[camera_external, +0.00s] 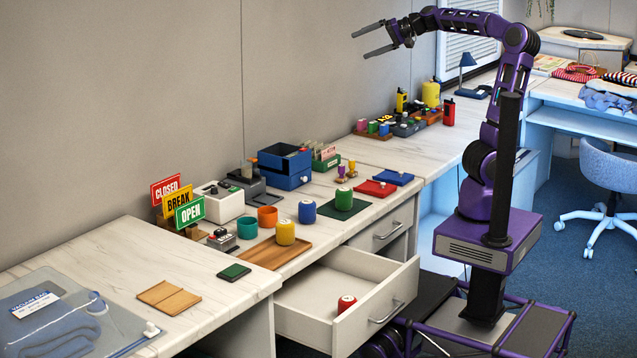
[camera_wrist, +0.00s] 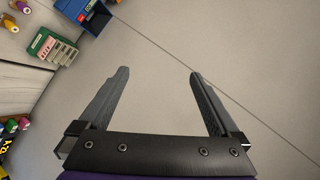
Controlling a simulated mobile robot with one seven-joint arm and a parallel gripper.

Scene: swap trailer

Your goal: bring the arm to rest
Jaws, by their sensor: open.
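My arm (camera_external: 488,150) is raised from its base and bends over at the top, reaching left above the counter. My gripper (camera_external: 368,42) is high up near the wall, pointing left, with its two fingers apart and nothing between them. In the wrist view my gripper (camera_wrist: 160,85) also shows open and empty, with the bare wall behind it.
A counter (camera_external: 90,253) holds cups, signs, a blue box (camera_external: 285,165) and several canisters, all well below my gripper. A drawer (camera_external: 385,297) stands open with a red canister (camera_external: 346,304) inside. The air around the gripper is clear; the wall is behind.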

